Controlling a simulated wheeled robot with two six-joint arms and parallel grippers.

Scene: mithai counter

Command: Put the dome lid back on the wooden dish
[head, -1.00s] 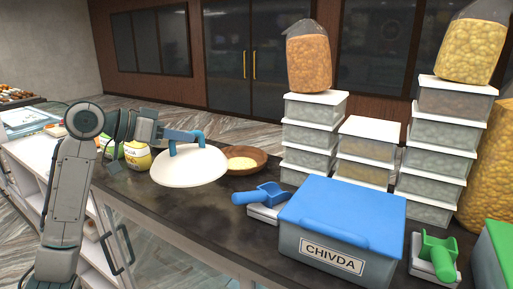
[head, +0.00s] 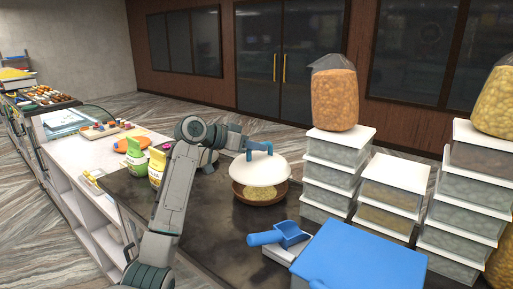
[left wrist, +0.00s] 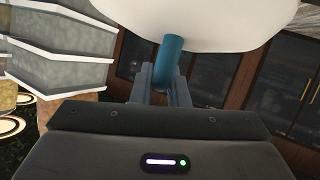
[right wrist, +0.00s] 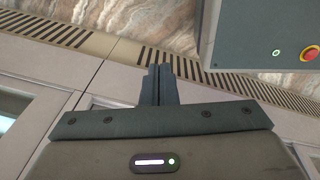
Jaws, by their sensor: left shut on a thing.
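The white dome lid (head: 260,171) hangs from my left gripper (head: 247,146), which is shut on its blue handle. In the left wrist view the blue handle (left wrist: 168,62) sits between the fingers (left wrist: 160,85), with the lid's white underside or dome (left wrist: 200,22) filling the top. The wooden dish (head: 240,196) stands on the dark counter, with pale yellow food in it. The lid is over the dish and covers its back part in the head view; the front rim and some food show below it. My right gripper (right wrist: 160,83) is shut and empty, away from the counter top.
Stacked clear boxes with white lids (head: 333,168) stand right of the dish. A green-and-white packet (head: 135,158) and a jar stand at left. Dark counter around the dish is clear.

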